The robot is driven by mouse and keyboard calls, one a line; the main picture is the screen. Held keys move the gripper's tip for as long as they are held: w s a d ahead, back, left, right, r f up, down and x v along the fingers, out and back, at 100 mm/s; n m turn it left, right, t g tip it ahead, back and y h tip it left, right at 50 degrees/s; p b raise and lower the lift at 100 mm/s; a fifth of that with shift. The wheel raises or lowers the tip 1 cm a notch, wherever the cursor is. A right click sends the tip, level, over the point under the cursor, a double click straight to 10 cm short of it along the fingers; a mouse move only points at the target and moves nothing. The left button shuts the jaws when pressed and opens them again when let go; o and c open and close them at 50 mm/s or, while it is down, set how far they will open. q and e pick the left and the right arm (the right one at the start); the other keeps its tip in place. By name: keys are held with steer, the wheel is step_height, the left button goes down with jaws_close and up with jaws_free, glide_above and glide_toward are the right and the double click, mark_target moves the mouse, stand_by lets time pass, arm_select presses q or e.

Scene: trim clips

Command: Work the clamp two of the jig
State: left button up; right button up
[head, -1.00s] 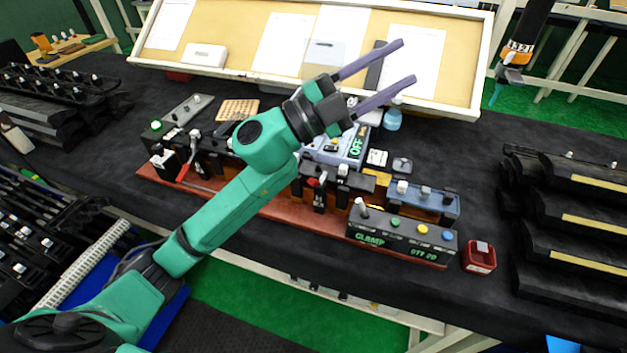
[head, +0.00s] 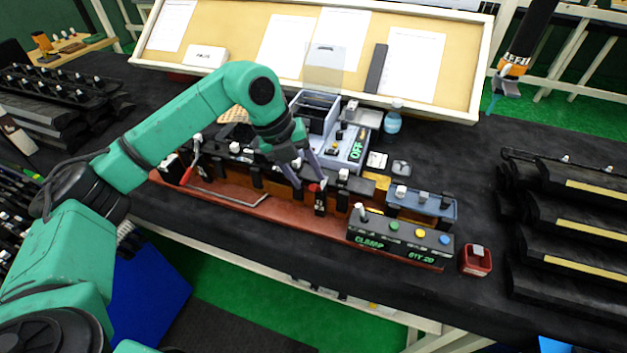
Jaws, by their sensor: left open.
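The jig is a long red-brown base (head: 285,214) on the black table, with a row of black clamps along it. One clamp (head: 320,203) near its middle has a red top and a white mark too small to read. Another clamp with a red handle (head: 188,174) stands at the left end. My left gripper (head: 309,184) is open and points down, its purple-grey fingers close around or just above the middle clamp's red top. I cannot tell whether they touch it.
A control box (head: 400,238) reading CLAMP, with coloured buttons, sits at the jig's right end. A red box (head: 477,260) is beside it. Black racks (head: 570,215) fill the right.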

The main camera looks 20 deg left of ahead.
mark_target(314, 186)
arm_select(q)
steer(key=p+x, duration=0.1)
steer(key=x, duration=0.3)
steer(key=shift+d+f, duration=0.15)
steer(key=shift+f, duration=0.1)
jaws_close()
steer(key=shift+w+r, duration=0.1)
stand_by(1.0)
